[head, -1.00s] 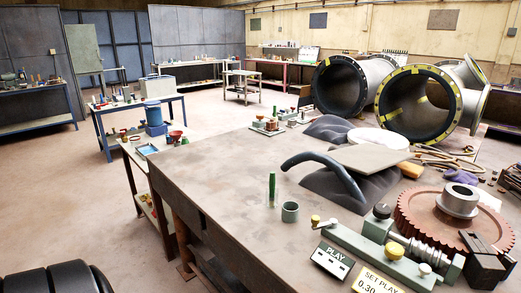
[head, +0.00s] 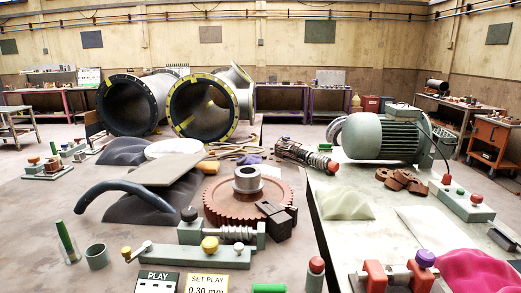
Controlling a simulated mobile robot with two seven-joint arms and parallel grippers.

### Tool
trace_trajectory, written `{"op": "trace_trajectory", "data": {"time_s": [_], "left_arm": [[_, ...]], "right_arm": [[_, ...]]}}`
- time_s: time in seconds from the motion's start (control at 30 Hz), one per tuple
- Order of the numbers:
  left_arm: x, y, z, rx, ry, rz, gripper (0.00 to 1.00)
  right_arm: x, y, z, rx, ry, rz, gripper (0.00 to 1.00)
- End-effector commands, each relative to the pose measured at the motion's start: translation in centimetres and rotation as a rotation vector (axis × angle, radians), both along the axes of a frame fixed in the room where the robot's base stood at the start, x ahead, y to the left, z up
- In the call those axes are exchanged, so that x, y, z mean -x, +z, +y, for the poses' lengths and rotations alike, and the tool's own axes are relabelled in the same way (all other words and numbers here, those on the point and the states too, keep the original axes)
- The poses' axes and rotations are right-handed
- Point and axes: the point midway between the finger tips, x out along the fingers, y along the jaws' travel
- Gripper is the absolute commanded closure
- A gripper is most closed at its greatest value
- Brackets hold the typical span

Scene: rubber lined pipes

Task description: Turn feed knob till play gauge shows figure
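On the brown bench stands a grey-green worm fixture (head: 190,257) with a steel worm (head: 230,233) beside a red-brown gear wheel (head: 245,200). I cannot tell which is the feed knob. The play gauge (head: 157,278), a dark box marked PLAY, stands in front, its display cut off by the bottom edge. A yellow and white card (head: 207,284) beside it reads SET PLAY 0.30 mm. Neither gripper is in view.
A black block (head: 277,219) stands beside the gear. On the right bench are a green motor (head: 382,138) and a red clamp (head: 388,276).

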Motion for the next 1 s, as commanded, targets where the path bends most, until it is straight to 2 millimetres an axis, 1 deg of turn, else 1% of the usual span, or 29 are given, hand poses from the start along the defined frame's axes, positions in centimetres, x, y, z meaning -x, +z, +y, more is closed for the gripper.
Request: {"op": "trace_trajectory", "data": {"time_s": [0.03, 0.07, 0.73, 0.77, 1.0], "left_arm": [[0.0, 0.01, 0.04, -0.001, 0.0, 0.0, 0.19], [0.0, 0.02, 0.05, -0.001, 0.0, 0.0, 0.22], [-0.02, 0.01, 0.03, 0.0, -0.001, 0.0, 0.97], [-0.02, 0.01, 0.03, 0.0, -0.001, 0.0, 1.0], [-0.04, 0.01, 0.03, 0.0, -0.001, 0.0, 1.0]], "right_arm": [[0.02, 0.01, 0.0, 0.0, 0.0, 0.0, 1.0], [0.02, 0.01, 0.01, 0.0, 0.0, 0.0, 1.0], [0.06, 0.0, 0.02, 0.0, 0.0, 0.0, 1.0], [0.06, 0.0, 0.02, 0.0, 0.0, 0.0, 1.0], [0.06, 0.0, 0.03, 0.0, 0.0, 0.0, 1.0]]}}
